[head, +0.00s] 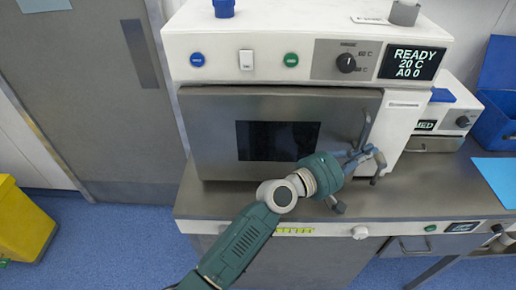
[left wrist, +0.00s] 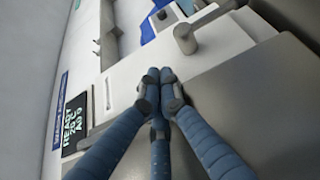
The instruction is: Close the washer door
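The washer (head: 220,45) is a white unit with a READY display, standing on a steel counter. Its grey steel door (head: 215,135) has a dark window and looks flush or nearly flush with the front; a small gap cannot be ruled out. A grey bar handle (head: 366,127) is at the door's right edge. My left gripper (head: 378,158) is at the door's lower right, beside the handle. In the left wrist view its blue fingers converge and their grey tips (left wrist: 160,78) are together, with nothing seen between them. Contact with the door cannot be told. My right gripper is out of view.
The counter (head: 440,185) continues right, with a smaller white device (head: 455,110), blue bins (head: 495,120) and a light blue sheet (head: 498,178). A yellow bin (head: 22,225) stands on the floor at left. The floor (head: 110,235) between is clear.

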